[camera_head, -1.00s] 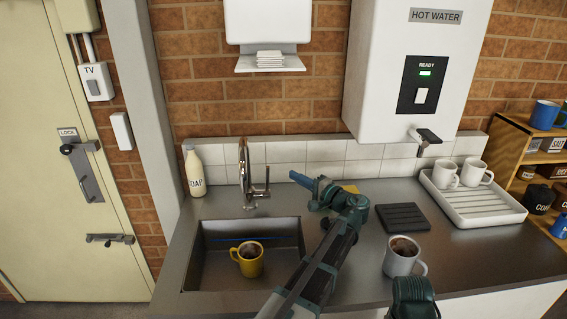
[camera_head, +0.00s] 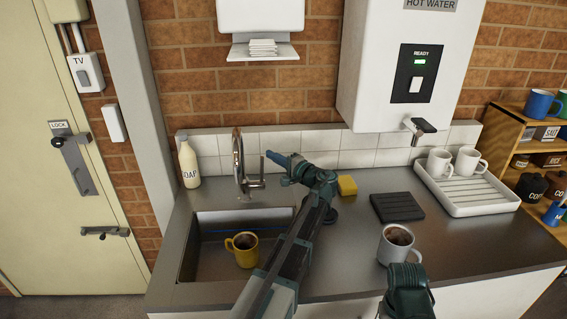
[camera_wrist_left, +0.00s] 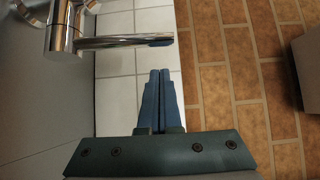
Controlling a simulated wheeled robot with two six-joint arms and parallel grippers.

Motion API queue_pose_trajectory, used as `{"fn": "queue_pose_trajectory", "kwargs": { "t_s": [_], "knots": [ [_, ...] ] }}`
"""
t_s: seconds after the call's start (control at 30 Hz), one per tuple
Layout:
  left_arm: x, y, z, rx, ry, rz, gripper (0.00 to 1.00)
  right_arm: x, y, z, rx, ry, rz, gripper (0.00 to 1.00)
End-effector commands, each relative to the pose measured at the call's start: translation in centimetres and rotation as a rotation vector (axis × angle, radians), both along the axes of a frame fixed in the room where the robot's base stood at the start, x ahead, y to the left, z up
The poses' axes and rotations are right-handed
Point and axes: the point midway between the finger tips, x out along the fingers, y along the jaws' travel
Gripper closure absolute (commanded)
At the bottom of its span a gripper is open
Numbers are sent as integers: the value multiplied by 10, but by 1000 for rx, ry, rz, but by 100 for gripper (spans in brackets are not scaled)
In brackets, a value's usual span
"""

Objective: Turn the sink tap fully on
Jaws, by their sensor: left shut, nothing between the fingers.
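The chrome sink tap (camera_head: 238,158) stands behind the sink, with a tall curved spout and a slim upright lever (camera_head: 262,169) on its right. In the left wrist view the tap body (camera_wrist_left: 62,28) is at upper left, and the lever (camera_wrist_left: 120,42) sticks out to the right with a dark blue end. My left gripper (camera_head: 271,156) is shut and empty, its blue fingertips just right of the lever's top. In the wrist view the gripper's fingertips (camera_wrist_left: 160,73) point at the lever's end, with a small gap showing. My right gripper's fingers are not in view.
The sink (camera_head: 190,245) holds a yellow mug (camera_head: 243,250) of dark drink. A soap bottle (camera_head: 189,163) stands left of the tap. A yellow sponge (camera_head: 347,185), a black mat (camera_head: 397,206), a grey mug (camera_head: 396,247) and a white drying tray (camera_head: 470,196) are on the right.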

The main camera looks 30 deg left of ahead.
Motion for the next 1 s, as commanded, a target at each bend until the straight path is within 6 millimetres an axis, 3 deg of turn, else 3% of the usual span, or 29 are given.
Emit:
{"fn": "queue_pose_trajectory", "kwargs": {
  "t_s": [0.07, 0.2, 0.4, 1.0],
  "knots": [
    [6, 15, 0, 0, 0, 3, 100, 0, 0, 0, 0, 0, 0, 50],
    [-19, 5, 0, 0, 0, -1, 100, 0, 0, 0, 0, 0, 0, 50],
    [-32, 0, 0, 0, 0, -1, 100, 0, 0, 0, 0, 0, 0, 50],
    [-36, -2, -2, 11, -20, 1, 100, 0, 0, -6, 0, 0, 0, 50]
  ]
}}
